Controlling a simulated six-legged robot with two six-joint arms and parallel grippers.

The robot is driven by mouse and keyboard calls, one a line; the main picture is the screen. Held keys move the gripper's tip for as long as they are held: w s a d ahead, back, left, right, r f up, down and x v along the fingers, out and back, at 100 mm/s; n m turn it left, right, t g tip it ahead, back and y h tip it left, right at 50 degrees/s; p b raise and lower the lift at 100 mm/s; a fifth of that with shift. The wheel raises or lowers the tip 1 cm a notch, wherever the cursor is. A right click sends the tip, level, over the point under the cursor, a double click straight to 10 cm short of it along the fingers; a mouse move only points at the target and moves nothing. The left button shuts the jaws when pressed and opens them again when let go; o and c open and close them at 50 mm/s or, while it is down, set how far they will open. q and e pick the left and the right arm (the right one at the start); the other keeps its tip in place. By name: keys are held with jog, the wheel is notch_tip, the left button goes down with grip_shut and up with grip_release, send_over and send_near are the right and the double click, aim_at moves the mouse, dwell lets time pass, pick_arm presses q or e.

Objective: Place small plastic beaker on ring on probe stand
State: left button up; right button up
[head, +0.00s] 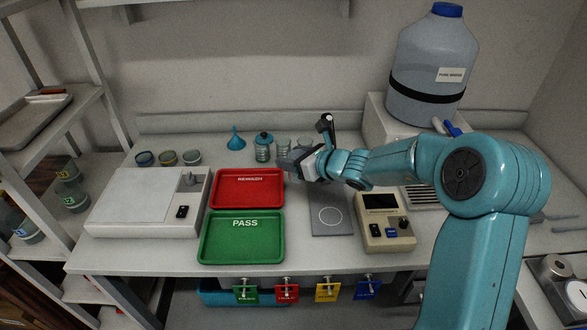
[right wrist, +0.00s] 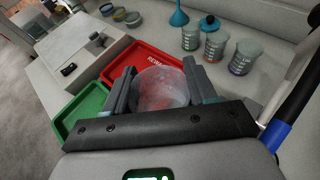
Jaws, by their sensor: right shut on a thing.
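My right gripper (head: 297,162) is shut on a small clear plastic beaker (right wrist: 162,90). In the right wrist view the beaker sits between the two fingers (right wrist: 160,92), and the red tray shows through it. In the head view the beaker is hard to make out at the gripper's tip. The gripper is above the bench, near the red tray's right edge. The probe stand has a grey base plate (head: 332,230) with a white ring (head: 330,216) marked on it, bare. Its dark upright (head: 327,125) rises behind my right gripper. My left gripper is not in view.
The red tray (head: 247,175) and green tray (head: 241,258) lie left of the plate. A beige meter (head: 385,236) stands to its right. Several beakers (right wrist: 243,57) and a blue funnel (head: 236,143) stand at the back. A large water bottle (head: 430,60) is at back right.

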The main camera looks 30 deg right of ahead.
notch_tip(320, 180, up, 8)
jog(key=p, duration=0.2)
jog(key=s+a+f+n+y+b, duration=0.1)
jog(key=s+a+f+b, duration=0.2)
jog(key=s+f+b, duration=0.5)
jog(key=s+a+f+n+y+b, duration=0.1)
jog(key=s+a+f+b, duration=0.3)
jog(key=s, duration=0.8)
jog(key=m+h, duration=0.2)
send_over(326, 213)
notch_tip(326, 213, down, 3)
jog(key=shift+s+f, duration=0.1)
jog(key=shift+f+b, duration=0.7)
jog(key=shift+f, duration=1.05)
